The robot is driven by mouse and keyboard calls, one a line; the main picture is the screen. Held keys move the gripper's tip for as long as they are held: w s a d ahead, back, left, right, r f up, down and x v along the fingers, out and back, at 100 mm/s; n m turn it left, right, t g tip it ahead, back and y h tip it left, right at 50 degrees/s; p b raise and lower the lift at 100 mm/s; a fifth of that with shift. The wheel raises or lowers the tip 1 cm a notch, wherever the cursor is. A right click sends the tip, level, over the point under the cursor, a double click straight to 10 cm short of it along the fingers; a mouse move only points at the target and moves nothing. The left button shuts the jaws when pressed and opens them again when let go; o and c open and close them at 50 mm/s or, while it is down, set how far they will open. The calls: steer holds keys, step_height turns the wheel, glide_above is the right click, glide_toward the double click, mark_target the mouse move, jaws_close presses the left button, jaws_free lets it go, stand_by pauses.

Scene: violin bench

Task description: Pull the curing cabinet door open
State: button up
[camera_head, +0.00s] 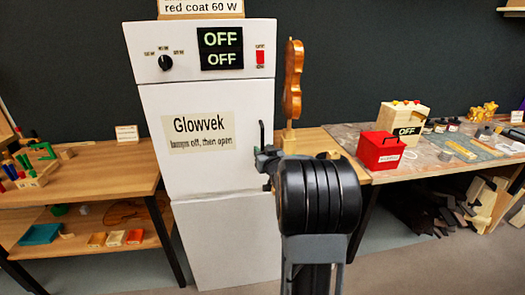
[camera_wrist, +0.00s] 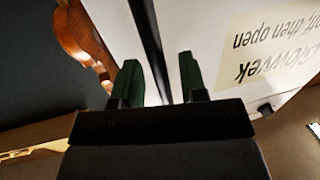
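The white curing cabinet (camera_head: 205,240) stands left of centre in the head view, its display (camera_head: 220,48) reading OFF twice. Its door (camera_head: 190,170), labelled "Glowvek, lamps off, then open", looks shut. The dark upright door handle (camera_head: 262,133) is at the door's right edge. My gripper (camera_head: 266,162) is at the handle's lower part, partly hidden by my arm. In the wrist view, my gripper (camera_wrist: 159,75) has its two green fingers apart, with the dark handle bar (camera_wrist: 146,25) running between them. A gap shows beside the bar, and I see no firm grip on it.
A violin (camera_head: 292,80) stands upright on the bench just right of the cabinet. A red box (camera_head: 380,150) and a box with an OFF display (camera_head: 403,115) are farther right. A wooden table (camera_head: 90,180) with a lower shelf is at left. Grey floor is clear in front.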

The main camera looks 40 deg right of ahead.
steer(key=shift+w+d, duration=0.1)
steer(key=shift+w, duration=0.3)
jaws_close()
stand_by(0.4)
